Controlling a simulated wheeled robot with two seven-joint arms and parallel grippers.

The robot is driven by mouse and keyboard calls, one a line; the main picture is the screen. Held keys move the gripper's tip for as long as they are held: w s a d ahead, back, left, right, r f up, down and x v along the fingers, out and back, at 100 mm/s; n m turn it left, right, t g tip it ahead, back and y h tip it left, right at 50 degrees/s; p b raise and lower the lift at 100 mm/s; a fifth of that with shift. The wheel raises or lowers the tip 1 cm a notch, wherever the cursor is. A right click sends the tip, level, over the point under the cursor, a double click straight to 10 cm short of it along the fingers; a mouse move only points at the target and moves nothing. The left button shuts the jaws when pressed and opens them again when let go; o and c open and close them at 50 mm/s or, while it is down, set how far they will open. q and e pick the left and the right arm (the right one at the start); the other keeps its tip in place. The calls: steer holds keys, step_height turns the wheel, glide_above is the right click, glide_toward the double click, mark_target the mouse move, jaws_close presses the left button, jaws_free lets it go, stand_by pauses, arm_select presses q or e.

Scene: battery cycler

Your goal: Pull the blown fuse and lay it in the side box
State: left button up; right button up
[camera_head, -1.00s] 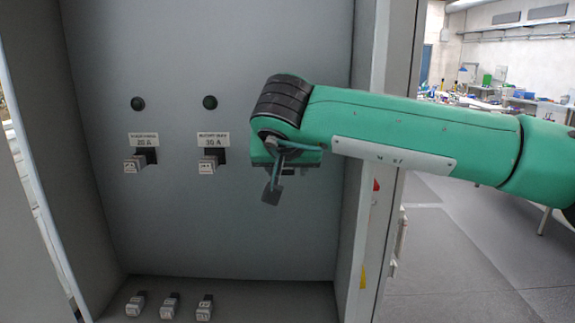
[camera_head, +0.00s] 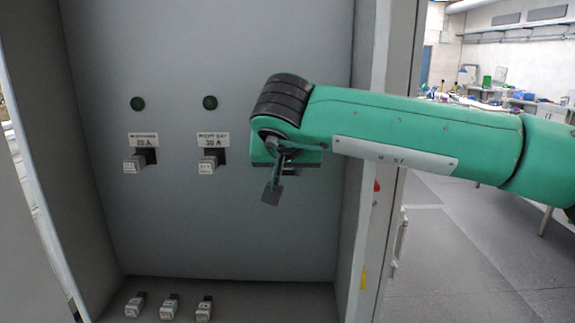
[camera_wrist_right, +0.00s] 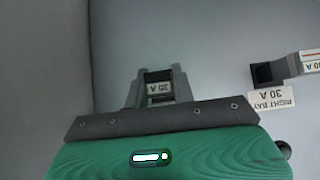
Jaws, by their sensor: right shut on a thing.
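My right gripper (camera_head: 273,190) is inside the cabinet at the right end of the fuse row, in front of the back wall. No side box can be made out. My left gripper is not in view.
Dark round lamps (camera_head: 138,104) (camera_head: 210,102) are above the two labelled holders. Several fuses (camera_head: 135,304) stand on the cabinet floor (camera_head: 250,300). The right cabinet wall (camera_head: 358,220) is close beside my gripper. The back wall below the fuse row is clear.

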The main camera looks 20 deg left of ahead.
steer(key=shift+s, duration=0.2)
steer(key=shift+s+d+b, duration=0.25)
steer(key=shift+s+b, duration=0.2)
steer(key=shift+s, duration=0.4)
steer(key=shift+s+d+b, duration=0.25)
steer(key=shift+s+b, duration=0.15)
steer(key=shift+s, duration=0.5)
steer(key=shift+s+d+b, duration=0.25)
steer(key=shift+s+b, duration=0.2)
steer(key=shift+s, duration=0.4)
